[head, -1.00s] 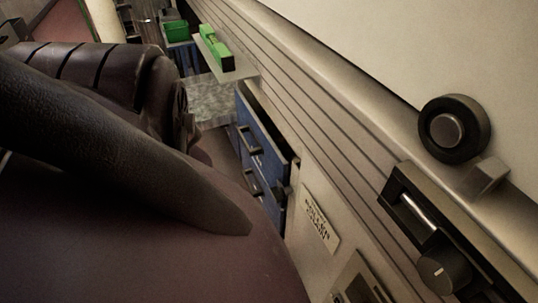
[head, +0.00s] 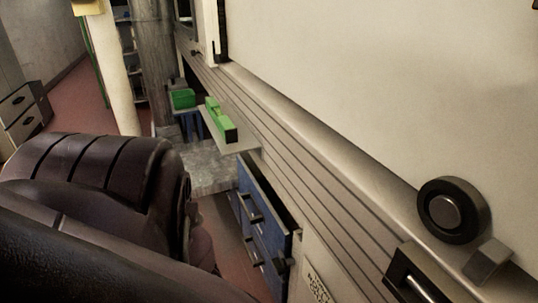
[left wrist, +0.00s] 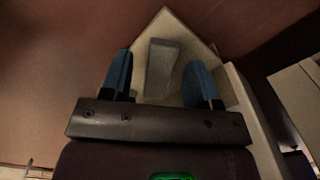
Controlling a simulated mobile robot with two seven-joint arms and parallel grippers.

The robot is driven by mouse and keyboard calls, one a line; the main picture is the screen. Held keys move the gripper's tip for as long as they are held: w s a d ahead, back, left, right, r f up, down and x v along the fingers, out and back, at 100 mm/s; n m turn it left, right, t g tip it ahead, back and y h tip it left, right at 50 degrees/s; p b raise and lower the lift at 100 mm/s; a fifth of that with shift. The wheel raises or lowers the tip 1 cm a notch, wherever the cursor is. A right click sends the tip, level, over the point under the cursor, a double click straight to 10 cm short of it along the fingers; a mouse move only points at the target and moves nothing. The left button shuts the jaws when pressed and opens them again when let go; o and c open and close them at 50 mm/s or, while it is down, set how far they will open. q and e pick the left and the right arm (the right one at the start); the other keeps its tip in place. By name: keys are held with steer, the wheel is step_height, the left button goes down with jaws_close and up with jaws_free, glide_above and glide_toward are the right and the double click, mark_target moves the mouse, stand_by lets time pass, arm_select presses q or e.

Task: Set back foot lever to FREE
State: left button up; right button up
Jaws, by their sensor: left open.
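My left gripper (left wrist: 160,72) shows in the left wrist view with its two blue fingers apart and nothing held between them. Beyond the fingers is a pale, angular housing (left wrist: 172,22) with a grey, tapered block (left wrist: 161,62) in it, lined up with the gap between the fingers. I cannot tell whether this block is the back foot lever, and no FREE marking is readable. Whether the fingers touch the housing is unclear. No foot lever can be made out in the head view. My right gripper is not in view.
In the head view a long pale machine side (head: 330,185) runs along the right, with a round black knob (head: 453,209). Blue drawers (head: 262,226) stand below, the upper one partly out. A green object (head: 221,124) lies on a shelf. Red floor is clear at far left.

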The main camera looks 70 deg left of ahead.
arm_select(q)
step_height(320, 180, up, 10)
steer(key=p, duration=0.5)
steer(key=shift+r+p, duration=0.2)
steer(key=shift+p, duration=0.2)
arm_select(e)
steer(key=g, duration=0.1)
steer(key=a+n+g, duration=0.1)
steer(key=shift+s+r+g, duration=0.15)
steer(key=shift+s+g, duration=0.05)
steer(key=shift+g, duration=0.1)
arm_select(q)
steer(key=shift+w, duration=0.1)
